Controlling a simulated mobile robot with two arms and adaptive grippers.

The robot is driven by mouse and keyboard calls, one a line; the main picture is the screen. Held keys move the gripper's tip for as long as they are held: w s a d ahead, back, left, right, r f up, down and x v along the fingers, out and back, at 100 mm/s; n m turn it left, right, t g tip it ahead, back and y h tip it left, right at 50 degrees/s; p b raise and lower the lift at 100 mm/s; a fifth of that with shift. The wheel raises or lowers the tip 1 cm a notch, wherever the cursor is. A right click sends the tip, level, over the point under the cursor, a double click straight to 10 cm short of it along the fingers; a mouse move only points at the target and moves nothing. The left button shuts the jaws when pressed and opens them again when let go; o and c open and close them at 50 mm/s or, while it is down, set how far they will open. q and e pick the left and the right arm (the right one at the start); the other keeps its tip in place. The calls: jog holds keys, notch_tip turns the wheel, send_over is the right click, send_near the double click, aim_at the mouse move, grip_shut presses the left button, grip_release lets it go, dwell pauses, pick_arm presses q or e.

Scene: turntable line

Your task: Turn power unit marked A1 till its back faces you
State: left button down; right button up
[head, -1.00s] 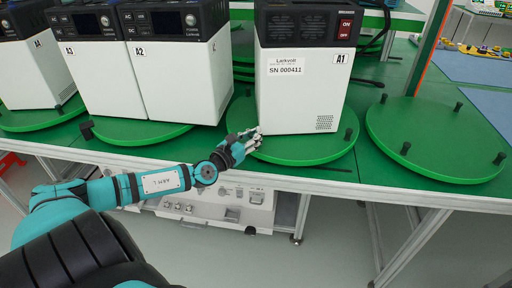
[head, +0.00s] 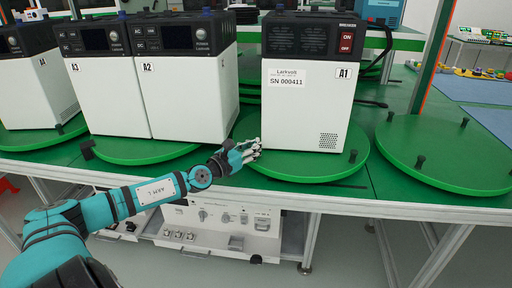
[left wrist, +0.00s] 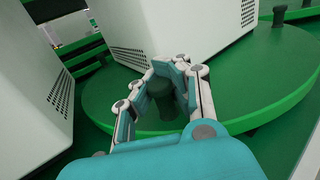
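Power unit A1 (head: 305,108) is a white box with a dark top. It stands on a round green turntable (head: 300,167). The face toward me, nearly square-on, has a red ON/OFF switch, a serial number label, the A1 tag and a small vent, and no screen. My left gripper (head: 248,152) is at the turntable's front left rim, beside the unit's lower left corner. In the left wrist view its fingers (left wrist: 169,70) are closed around a dark peg (left wrist: 164,103) standing on the turntable (left wrist: 245,85). Another peg (head: 352,156) shows at the right rim. My right gripper is out of view.
Units A2 (head: 190,95), A3 (head: 110,95) and A4 (head: 35,88) stand to the left, A2 close to my gripper. An empty turntable (head: 445,155) with pegs lies to the right. A cable (head: 370,103) lies behind A1.

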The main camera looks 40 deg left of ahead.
pick_arm(q)
jog(key=shift+s+a+f, duration=0.1)
jog(key=shift+a+f, duration=0.05)
jog(key=shift+f, duration=0.35)
jog(key=c, duration=2)
grip_release()
jog(key=o, duration=0.7)
jog(key=shift+s+a+r, duration=0.35)
jog(key=shift+s+a, duration=0.05)
jog(key=shift+s, duration=0.2)
jog(key=shift+c, duration=0.2)
jog(key=shift+o, duration=0.7)
jog(key=shift+w, duration=0.1)
jog(key=shift+w+d, duration=0.2)
jog(key=shift+r, duration=0.1)
jog(key=shift+s, duration=2.7)
jog(key=shift+s+a, duration=0.2)
jog(key=shift+s, duration=3.15)
